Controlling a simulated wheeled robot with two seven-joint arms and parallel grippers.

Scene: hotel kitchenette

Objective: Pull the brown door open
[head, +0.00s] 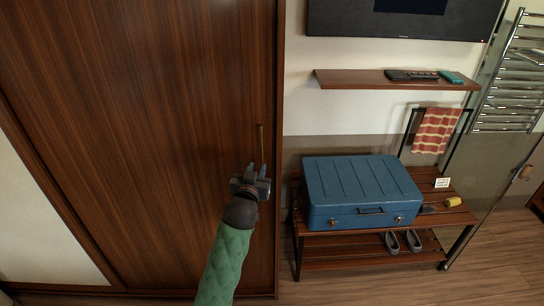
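The brown door (150,110) fills the left of the head view and looks closed, flush in its brown frame. A thin vertical brass-coloured handle (261,138) is near its right edge. My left gripper (257,170) is in front of the door at the lower end of the handle. Its two fingers point up and look slightly apart, with no clear grip on the handle. The gripper hides the handle's lower end, and I cannot tell whether they touch. My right gripper is not in view.
Right of the door, a slatted wooden bench (455,213) holds a blue suitcase (362,187), with grey shoes (402,241) on its lower shelf. A wall shelf (350,80) and a dark screen (400,20) are above. The wooden floor (400,285) in front is clear.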

